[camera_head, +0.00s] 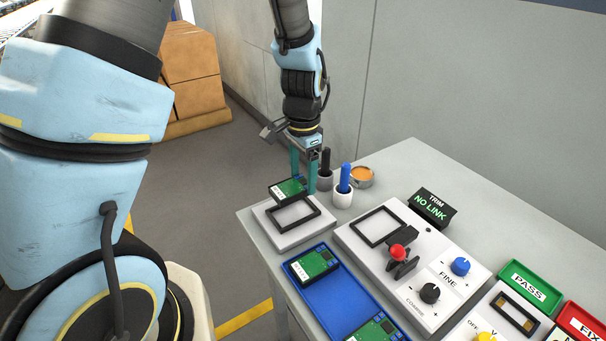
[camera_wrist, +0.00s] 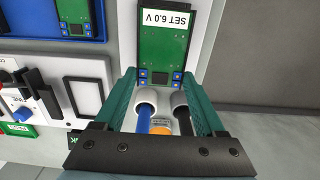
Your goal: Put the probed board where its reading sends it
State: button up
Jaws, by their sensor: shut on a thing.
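A green circuit board (camera_head: 289,189) is held tilted in my gripper (camera_head: 302,180), just above or at a grey block with a black rectangular frame (camera_head: 272,229). I cannot tell whether it touches the frame. In the wrist view the board (camera_wrist: 160,60) carries a white label reading SET 6.0 V and lies at the fingertips of my gripper (camera_wrist: 166,82). The trim station (camera_head: 350,238) has an empty black frame, a red-topped lever, and blue and black knobs. Its display (camera_head: 432,207) reads NO LINK. A green PASS bin (camera_head: 530,285) and a red FIX bin (camera_head: 583,322) stand at the right.
A blue tray (camera_head: 338,308) holds other boards at the front. A blue probe (camera_head: 344,178) and a black probe (camera_head: 326,160) stand in cups right beside my gripper. An orange-filled dish (camera_head: 362,176) is behind them. A wall runs along the back.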

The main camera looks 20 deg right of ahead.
aim_at(303, 181)
jog(key=shift+f+b, duration=1.95)
jog(key=shift+f, duration=0.75)
jog(key=o, duration=1.2)
jog(key=shift+o, duration=0.2)
notch_tip(303, 181, up, 11)
jog(key=shift+f+b, duration=0.1)
jog(key=shift+b, duration=1.05)
jog(key=a+f+n+t, duration=0.1)
jog(key=a+n, duration=1.3)
jog(key=a, duration=1.4)
jog(key=shift+w+f+n+t, duration=0.25)
jog(key=shift+w+n+t, duration=0.05)
